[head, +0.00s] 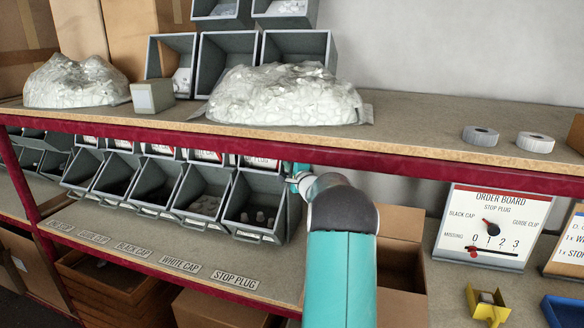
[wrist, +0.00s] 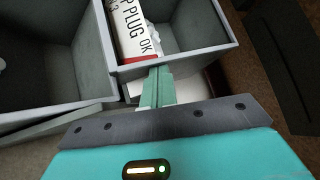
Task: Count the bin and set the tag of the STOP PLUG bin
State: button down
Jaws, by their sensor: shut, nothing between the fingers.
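The STOP PLUG bin (head: 254,212) is the rightmost grey bin under the shelf, above the printed STOP PLUG label (head: 234,281). A few pale plugs show inside; its back is dark. A white tag with a red band (head: 259,162) is partly hidden under the shelf edge above this bin. In the head view my arm largely hides the gripper.
More bins stand left of the STOP PLUG bin. The shelf board (head: 420,135) runs just above my arm. An open cardboard box (head: 400,265) is behind my arm.

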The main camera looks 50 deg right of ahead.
jog(key=shift+w+a+r, duration=0.2)
jog(key=shift+w+r, duration=0.15)
jog(key=shift+w, duration=0.25)
jog(key=shift+w+a+r, duration=0.2)
jog(key=shift+w+r, duration=0.1)
jog(key=shift+w, duration=0.3)
jog(key=v, duration=1.3)
jog(key=shift+s+r, duration=0.2)
jog(key=shift+s, duration=0.15)
jog(key=shift+a, duration=0.15)
